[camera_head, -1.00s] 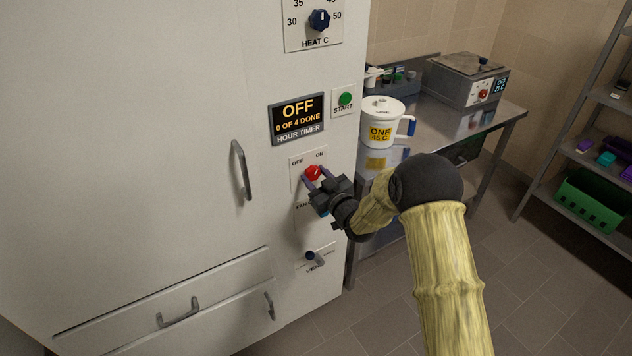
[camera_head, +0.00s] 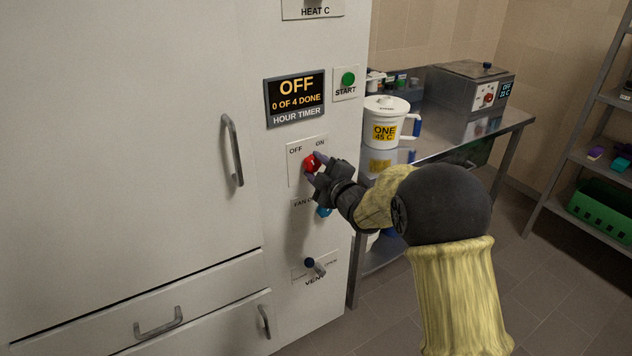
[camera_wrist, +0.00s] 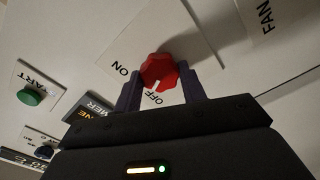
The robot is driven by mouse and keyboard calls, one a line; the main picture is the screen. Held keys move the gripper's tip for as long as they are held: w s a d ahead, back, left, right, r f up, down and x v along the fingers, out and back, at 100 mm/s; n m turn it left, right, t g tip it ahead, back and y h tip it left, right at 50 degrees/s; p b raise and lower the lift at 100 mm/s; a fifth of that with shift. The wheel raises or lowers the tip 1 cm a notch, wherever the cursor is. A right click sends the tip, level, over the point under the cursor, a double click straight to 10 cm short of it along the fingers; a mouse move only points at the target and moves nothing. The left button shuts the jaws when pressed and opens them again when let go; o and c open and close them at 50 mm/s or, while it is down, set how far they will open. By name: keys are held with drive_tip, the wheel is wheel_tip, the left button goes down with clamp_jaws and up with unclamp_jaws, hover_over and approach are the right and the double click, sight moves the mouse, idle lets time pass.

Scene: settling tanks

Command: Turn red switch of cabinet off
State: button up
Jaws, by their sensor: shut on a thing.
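The red switch (camera_head: 311,163) is a faceted knob on a white plate on the cabinet (camera_head: 205,60), below the hour timer, with OFF at the plate's upper left and ON at its upper right. It also shows in the wrist view (camera_wrist: 160,69), where a pale mark on its edge lies on the side of the OFF label. My gripper (camera_head: 314,169) is shut on the red switch. In the wrist view, its two purple fingers (camera_wrist: 160,88) are on either side of the knob. The gripper partly hides the knob in the head view.
The hour timer (camera_head: 296,98) reads OFF, beside a green START button (camera_head: 348,79). A blue fan knob (camera_head: 323,211) and a vent lever (camera_head: 315,267) sit below. A steel table (camera_head: 470,128) with a white jug (camera_head: 386,122) stands close on the right.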

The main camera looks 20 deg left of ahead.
drive_tip(key=shift+f+n+b, duration=0.1)
drive_tip(key=shift+n+b, duration=1)
drive_tip(key=shift+b, duration=0.1)
drive_tip(key=o, duration=1)
drive_tip(key=shift+s, duration=0.1)
drive_tip(key=v, duration=1.7)
drive_tip(key=shift+d, duration=0.2)
